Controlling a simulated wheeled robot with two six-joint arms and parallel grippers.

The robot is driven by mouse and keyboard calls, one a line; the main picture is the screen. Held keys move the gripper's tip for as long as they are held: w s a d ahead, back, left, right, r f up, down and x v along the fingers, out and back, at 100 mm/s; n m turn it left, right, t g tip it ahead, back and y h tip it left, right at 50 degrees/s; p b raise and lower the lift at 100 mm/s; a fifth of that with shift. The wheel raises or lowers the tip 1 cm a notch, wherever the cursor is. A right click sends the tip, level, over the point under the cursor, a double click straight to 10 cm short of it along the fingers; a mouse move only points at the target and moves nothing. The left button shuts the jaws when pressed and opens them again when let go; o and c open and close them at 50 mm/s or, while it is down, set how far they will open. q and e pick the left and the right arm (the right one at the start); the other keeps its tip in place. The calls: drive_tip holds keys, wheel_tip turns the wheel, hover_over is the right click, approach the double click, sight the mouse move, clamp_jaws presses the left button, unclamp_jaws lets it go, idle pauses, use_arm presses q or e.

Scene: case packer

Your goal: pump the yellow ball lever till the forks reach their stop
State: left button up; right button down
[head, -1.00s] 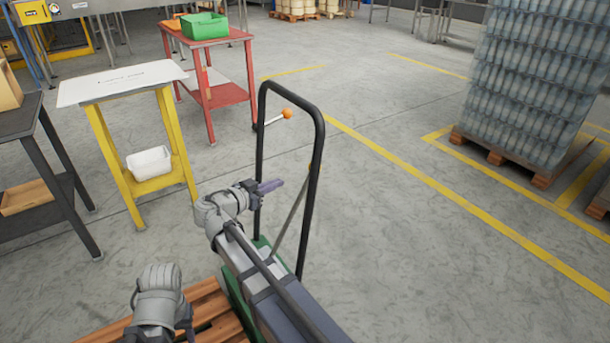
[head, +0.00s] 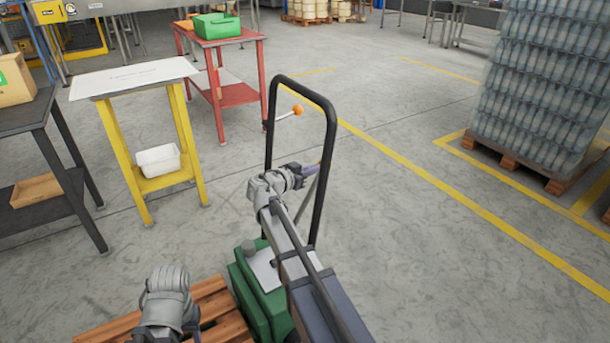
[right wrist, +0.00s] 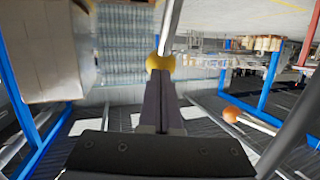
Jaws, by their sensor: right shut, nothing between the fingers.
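The yellow ball (right wrist: 160,62) sits on the end of a pale metal lever (right wrist: 170,25) in the right wrist view. My right gripper (right wrist: 162,90) is shut and empty, its fingertips right at the ball; I cannot tell if they touch. In the head view my right gripper (head: 318,166) is beside the black handle frame (head: 331,130), and the yellow ball cannot be made out there. The frame rises by a green machine body (head: 250,293). The forks are not seen.
An orange ball (head: 298,110) on a pale rod is at the handle frame and also in the right wrist view (right wrist: 232,113). A wooden pallet (head: 212,306) lies below. A yellow-legged stand (head: 120,140) and red table (head: 240,94) stand left.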

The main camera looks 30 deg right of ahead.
drive_tip(key=shift+w+d+f, duration=0.1)
drive_tip(key=shift+w+d, duration=0.05)
drive_tip(key=shift+d, duration=0.2)
drive_tip(key=d+f+b, duration=0.5)
drive_tip(key=d, duration=0.4)
drive_tip(key=shift+w+d+f+b, duration=0.15)
drive_tip(key=shift+w+f+b, duration=0.05)
drive_tip(key=shift+w+b, duration=0.15)
